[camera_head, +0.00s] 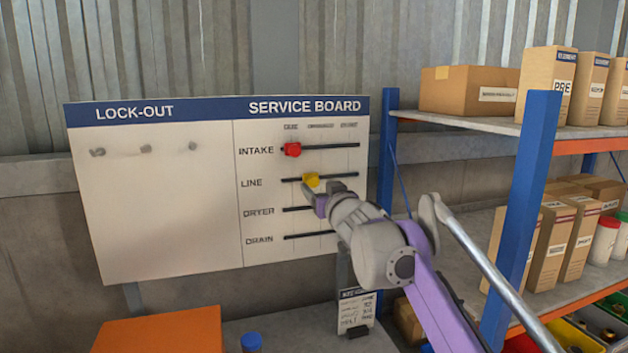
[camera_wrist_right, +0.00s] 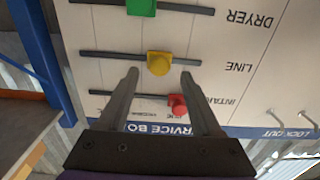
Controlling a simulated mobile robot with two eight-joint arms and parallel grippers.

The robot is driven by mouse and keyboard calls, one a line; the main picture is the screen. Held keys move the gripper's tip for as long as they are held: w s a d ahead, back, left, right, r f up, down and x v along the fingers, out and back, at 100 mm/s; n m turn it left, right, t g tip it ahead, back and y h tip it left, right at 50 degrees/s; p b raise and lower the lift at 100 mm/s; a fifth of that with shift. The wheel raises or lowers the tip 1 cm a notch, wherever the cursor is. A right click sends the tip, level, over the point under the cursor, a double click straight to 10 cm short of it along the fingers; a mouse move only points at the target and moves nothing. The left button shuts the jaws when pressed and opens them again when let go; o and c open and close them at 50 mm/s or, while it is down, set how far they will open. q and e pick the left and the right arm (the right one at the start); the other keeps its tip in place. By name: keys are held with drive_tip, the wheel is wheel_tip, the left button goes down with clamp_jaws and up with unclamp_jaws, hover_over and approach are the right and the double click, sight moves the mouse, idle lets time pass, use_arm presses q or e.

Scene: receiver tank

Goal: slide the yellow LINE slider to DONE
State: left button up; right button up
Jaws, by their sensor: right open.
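The yellow LINE slider (camera_head: 311,180) sits on its dark horizontal rail on the service board (camera_head: 160,210), a little left of the rail's middle. It also shows in the upside-down right wrist view (camera_wrist_right: 159,63). My right gripper (camera_head: 318,191) is just in front of the board at the LINE row, beside and slightly below the slider. In the wrist view its fingers (camera_wrist_right: 159,76) are apart, with the slider between their tips in the picture; I cannot tell whether they touch it. The column labels above the rails are too small to read. My left gripper is not in view.
The red INTAKE slider (camera_head: 292,150) is at its rail's left end, just above. A green DRYER slider (camera_wrist_right: 141,7) shows in the wrist view. Shelving with a blue post (camera_head: 524,190) and boxes stands at the right. An orange box (camera_head: 160,330) is below the board.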

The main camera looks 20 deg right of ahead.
sight(314, 183)
drive_tip(key=shift+w+p, duration=0.5)
drive_tip(key=shift+w, duration=2.15)
drive_tip(key=shift+c, duration=0.2)
clamp_jaws()
